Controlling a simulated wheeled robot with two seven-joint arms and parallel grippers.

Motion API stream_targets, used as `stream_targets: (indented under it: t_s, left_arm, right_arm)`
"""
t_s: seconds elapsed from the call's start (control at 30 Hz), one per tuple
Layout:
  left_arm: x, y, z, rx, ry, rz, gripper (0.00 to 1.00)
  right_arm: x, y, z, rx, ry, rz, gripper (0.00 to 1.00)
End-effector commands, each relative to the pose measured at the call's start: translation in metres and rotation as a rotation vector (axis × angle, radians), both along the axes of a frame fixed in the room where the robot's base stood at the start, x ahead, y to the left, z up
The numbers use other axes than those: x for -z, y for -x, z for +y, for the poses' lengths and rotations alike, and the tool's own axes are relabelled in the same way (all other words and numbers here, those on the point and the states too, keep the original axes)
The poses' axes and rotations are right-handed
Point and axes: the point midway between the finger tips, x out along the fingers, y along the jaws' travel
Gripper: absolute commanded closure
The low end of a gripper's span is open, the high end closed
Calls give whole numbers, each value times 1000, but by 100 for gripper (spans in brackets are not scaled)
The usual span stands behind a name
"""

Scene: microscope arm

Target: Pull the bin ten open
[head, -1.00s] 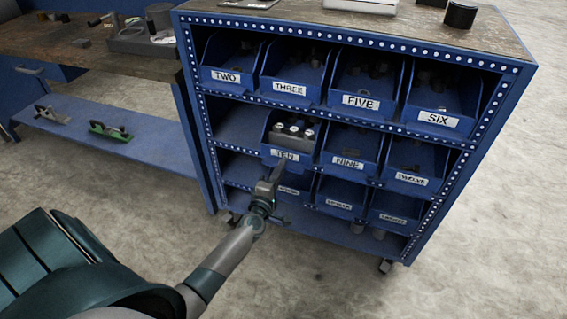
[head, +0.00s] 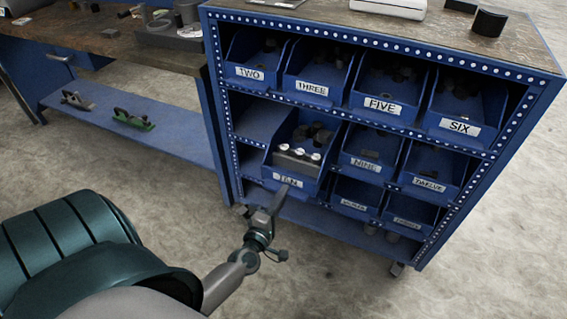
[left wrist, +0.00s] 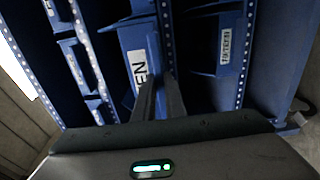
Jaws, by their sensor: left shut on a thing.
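The bin labelled TEN (head: 291,166) is a blue open-topped bin in the middle row of the blue shelf unit (head: 232,130). It sticks out beyond its row and holds several dark and white-topped parts. My left gripper (head: 279,192) is at the lower front of this bin, below its label. In the left wrist view the fingers (left wrist: 158,92) are shut on the bin's front edge, over part of its label (left wrist: 138,70). The exact contact is small and partly hidden by the fingers. My right gripper does not show.
Bins two (head: 247,75), three, five and six fill the row above. A blue bench shelf (head: 150,125) with tools is at the left. Floor is clear in front.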

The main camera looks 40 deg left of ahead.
Motion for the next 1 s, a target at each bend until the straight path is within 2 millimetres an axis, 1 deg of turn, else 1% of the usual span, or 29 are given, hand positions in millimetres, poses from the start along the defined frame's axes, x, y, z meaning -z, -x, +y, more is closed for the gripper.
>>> stream_targets:
  t_s: [0.1,0.13,0.17,0.2,0.5,0.67,0.87,1.0]
  left_arm:
    - [1,0,0,0,0,1,100]
    - [1,0,0,0,0,1,82]
    - [1,0,0,0,0,1,75]
    - [1,0,0,0,0,1,70]
    - [0,0,0,0,0,1,70]
    - [1,6,-1,0,0,1,70]
    - [2,26,-6,1,-1,2,70]
    - [2,49,-12,1,1,3,70]
  right_arm:
    - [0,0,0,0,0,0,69]
    - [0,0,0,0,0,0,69]
    - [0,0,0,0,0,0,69]
    - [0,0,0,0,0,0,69]
    - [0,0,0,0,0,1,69]
    - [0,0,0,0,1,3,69]
    - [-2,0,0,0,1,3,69]
    - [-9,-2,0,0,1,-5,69]
